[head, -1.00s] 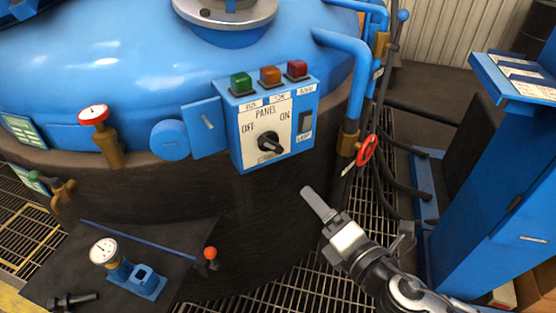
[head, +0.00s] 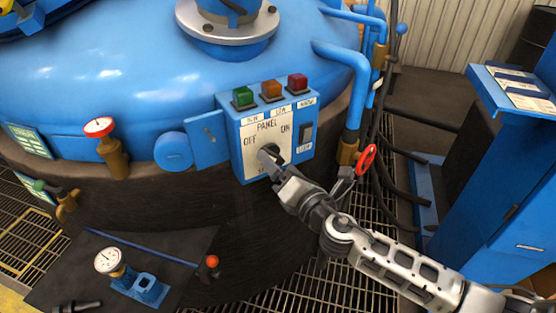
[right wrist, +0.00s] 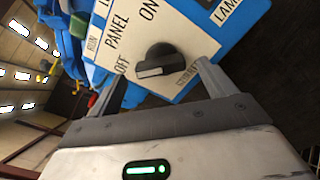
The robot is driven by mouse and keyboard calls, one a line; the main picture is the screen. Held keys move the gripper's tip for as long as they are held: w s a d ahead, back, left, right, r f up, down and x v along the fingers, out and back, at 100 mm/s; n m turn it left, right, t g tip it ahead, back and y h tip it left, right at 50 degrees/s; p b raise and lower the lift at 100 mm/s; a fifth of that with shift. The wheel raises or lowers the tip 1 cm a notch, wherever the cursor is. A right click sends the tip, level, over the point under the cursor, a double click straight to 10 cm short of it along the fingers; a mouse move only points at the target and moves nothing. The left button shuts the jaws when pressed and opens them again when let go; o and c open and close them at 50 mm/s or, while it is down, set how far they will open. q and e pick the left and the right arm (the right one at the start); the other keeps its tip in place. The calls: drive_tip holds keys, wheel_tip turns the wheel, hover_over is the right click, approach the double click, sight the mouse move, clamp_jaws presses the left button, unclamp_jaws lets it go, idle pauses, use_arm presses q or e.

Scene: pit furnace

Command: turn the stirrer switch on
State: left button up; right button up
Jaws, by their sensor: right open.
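The blue control panel (head: 236,150) on the vessel's front has a white plate marked PANEL, with OFF at left and ON at right. Its black rotary knob (head: 274,151) also shows in the right wrist view (right wrist: 165,58), with its pale-marked end toward OFF. A label under the knob, partly hidden, seems to read STIRRER. My right gripper (head: 268,160) is at the knob in the head view. In the right wrist view the open fingers (right wrist: 161,72) stand on either side of the knob, with gaps; contact is not visible. My left gripper is out of view.
Green (head: 243,96), orange (head: 271,90) and red (head: 297,82) buttons top the panel. A dark lamp rocker switch (head: 306,131) is right of the knob. A red valve wheel (head: 366,159) and pipes stand at right. An open blue cover (head: 207,134) is at left.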

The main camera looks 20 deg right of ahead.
drive_tip(key=shift+x, duration=0.85)
drive_tip(key=c, duration=1)
